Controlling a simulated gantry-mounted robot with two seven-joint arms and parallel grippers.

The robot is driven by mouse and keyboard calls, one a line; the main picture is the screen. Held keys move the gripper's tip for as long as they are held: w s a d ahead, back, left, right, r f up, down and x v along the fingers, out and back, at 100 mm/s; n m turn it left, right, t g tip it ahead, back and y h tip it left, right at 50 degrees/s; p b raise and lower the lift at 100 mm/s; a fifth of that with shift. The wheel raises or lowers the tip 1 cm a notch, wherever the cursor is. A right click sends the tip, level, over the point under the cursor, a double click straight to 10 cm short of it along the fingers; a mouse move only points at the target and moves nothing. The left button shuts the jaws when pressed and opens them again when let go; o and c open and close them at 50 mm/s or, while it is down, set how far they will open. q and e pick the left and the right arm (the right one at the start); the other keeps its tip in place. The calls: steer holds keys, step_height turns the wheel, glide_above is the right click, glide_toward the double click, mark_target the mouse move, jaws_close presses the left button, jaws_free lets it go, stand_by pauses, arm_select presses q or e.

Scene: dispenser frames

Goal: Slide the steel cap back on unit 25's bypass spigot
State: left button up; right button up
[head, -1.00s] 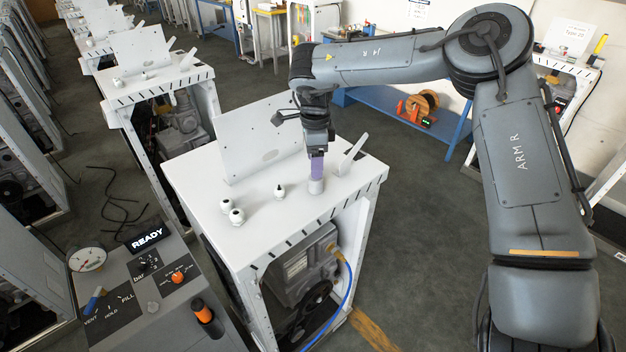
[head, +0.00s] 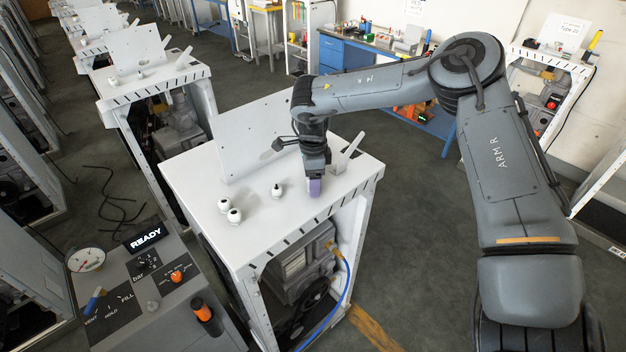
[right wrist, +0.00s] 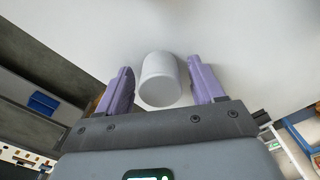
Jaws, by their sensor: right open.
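A smooth pale-grey cylinder, which looks like the steel cap (right wrist: 160,80), stands on the white top of the near unit (head: 190,180). My right gripper (head: 314,188) is low over that top, near its right edge. In the right wrist view its purple fingers (right wrist: 163,88) are open, one on each side of the cylinder, with a gap visible at both sides. In the head view the fingers hide the cylinder. A small fitting with a dark tip (head: 277,190) stands left of the gripper; I cannot tell whether it is the bypass spigot. No unit number is readable. My left gripper is out of view.
Two white round fittings (head: 229,210) stand further left on the top. An upright white panel (head: 255,135) rises behind, and a tilted white lever (head: 346,155) stands just right of the gripper. A console (head: 150,290) reading READY is at front left.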

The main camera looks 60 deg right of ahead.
steer(key=c, duration=1)
steer(key=shift+c, duration=0.2)
steer(key=shift+r, duration=0.2)
